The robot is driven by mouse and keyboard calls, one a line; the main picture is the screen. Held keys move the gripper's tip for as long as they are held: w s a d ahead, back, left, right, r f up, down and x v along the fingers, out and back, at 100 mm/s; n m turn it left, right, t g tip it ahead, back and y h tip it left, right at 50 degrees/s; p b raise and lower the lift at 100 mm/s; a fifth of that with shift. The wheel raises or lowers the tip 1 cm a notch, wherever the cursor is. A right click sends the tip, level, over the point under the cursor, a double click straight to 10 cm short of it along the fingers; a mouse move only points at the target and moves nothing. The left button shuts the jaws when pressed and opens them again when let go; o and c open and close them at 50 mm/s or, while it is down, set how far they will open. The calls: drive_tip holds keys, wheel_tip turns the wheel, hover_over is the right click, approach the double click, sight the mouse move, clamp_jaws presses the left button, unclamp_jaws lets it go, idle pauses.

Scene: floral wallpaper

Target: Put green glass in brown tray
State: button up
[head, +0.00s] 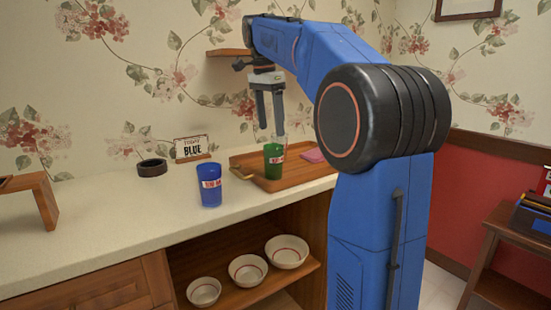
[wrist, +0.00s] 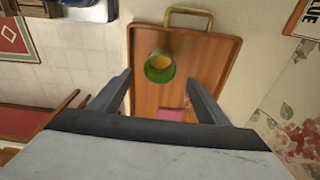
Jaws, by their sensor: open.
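The green glass (head: 273,161) stands upright on the brown tray (head: 246,157), near its handled left end. In the wrist view the green glass (wrist: 158,74) shows from above, inside the rim of the brown tray (wrist: 216,70). My gripper (head: 270,130) is open and empty above the glass, with its fingers pointing down. In the wrist view the fingers of my gripper (wrist: 159,80) are spread apart, and the glass shows beyond and between their tips, apart from them.
A blue glass (head: 209,185) stands on the counter left of the tray. A pink cloth (head: 312,155) lies on the tray's right part. A black ring-shaped object (head: 152,167) and a "BLUE" sign (head: 191,148) stand behind. Several bowls sit on the shelf below.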

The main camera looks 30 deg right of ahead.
drive_tip(key=s+a+f+n+t, duration=0.1)
drive_tip(key=s+a+f+n, duration=0.4)
drive_tip(key=s+f, duration=0.5)
drive_tip(key=s+a+f+n+t+y, duration=0.1)
drive_tip(key=s+a+f+n+t, duration=0.1)
drive_tip(key=s+a+f+n, duration=0.2)
drive_tip(key=s+a+f+n+t, duration=0.1)
drive_tip(key=s+a+f+n, duration=0.4)
drive_tip(key=s+f+n, duration=0.4)
drive_tip(key=s+f, duration=0.7)
drive_tip(key=f, duration=0.1)
drive_tip(key=shift+s+a+t, duration=0.15)
drive_tip(key=shift+a+t, duration=0.15)
drive_tip(key=shift+t, duration=0.1)
drive_tip(key=shift+r, duration=0.1)
